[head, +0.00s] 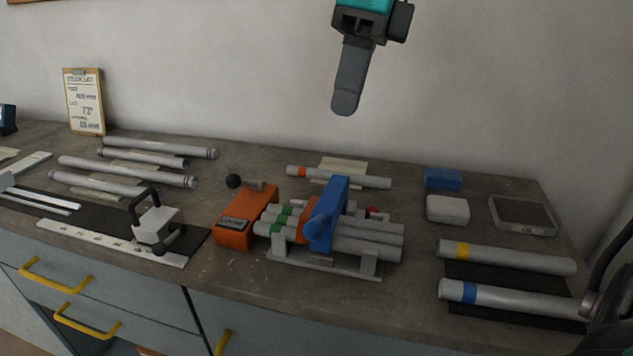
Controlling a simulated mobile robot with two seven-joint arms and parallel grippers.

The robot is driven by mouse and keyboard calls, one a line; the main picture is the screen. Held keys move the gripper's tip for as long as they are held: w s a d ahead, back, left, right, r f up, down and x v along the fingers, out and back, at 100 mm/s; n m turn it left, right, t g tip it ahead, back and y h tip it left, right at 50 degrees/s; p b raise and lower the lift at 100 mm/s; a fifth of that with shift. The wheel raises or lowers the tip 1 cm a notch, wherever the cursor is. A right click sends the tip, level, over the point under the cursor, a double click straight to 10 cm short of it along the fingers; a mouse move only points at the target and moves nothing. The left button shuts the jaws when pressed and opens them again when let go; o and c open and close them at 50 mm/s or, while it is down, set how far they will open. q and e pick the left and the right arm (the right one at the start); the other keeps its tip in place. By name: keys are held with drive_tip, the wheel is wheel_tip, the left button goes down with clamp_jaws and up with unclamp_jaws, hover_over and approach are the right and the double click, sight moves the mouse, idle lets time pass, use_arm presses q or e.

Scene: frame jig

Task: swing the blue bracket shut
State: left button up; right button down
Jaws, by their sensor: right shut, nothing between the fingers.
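The blue bracket (327,212) is on the grey jig (325,262) in the middle of the counter. It stands out above the grey tubes (370,244) held in the jig and hides part of them. A rounded blue knob sticks out on its near side. I cannot tell whether the bracket is latched or fully down. My right gripper (346,104) is shut and empty, pointing down, high above and behind the jig against the wall. It is well apart from the bracket.
An orange block (246,216) with a black knob adjoins the jig's left. Loose tubes lie at the back left (130,172) and on a dark mat at right (510,298). A white clamp-like tool (157,223) stands left. Blue (443,179) and white (447,209) blocks lie right.

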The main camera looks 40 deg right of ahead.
sight(316, 222)
drive_tip(key=b+x, duration=0.1)
drive_tip(key=x, duration=1.2)
drive_tip(key=shift+a+f, duration=0.15)
drive_tip(key=shift+f, duration=0.3)
